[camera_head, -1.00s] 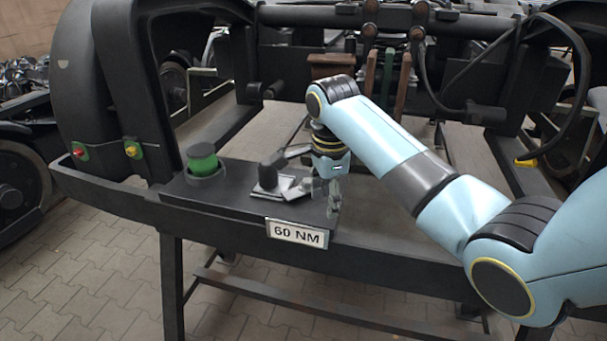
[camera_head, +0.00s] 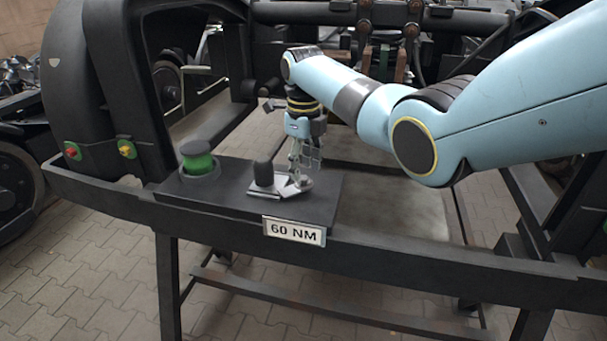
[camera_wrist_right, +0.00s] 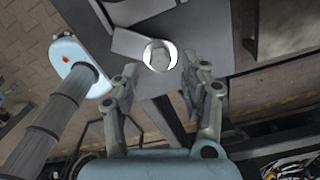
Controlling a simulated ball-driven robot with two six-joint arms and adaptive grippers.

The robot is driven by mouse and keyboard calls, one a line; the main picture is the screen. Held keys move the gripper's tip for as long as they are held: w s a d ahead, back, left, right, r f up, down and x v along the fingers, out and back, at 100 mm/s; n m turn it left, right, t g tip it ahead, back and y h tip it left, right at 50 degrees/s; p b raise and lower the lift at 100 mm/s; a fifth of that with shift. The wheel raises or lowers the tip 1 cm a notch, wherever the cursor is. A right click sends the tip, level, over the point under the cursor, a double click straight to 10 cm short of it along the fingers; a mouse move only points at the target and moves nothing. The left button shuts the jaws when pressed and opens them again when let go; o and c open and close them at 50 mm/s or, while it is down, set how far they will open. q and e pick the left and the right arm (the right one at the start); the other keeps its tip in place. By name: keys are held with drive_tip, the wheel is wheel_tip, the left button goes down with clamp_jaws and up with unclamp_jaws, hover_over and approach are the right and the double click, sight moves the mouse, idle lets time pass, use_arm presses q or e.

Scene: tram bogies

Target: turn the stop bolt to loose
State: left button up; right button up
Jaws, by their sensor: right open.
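The stop bolt appears to be the round light metal head with a bright ring (camera_wrist_right: 160,56) in the right wrist view. In the head view it seems to sit at the right end of the light metal plate (camera_head: 302,182), partly hidden by my fingers. My right gripper (camera_head: 304,167) points down above that end of the plate. In the wrist view its two fingers (camera_wrist_right: 160,93) are apart, with the bolt head showing beyond the gap, a little left of its middle. Nothing is held. I cannot tell whether a finger touches the bolt. My left gripper is out of view.
A green cylinder with a dark cap (camera_head: 197,158) stands farther left on the dark base (camera_head: 222,197). A "60 NM" sign (camera_head: 294,231) hangs at the front edge. Dark frame beams surround the base.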

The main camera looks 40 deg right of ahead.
sight(295, 185)
drive_tip(key=shift+f, duration=1.2)
clamp_jaws()
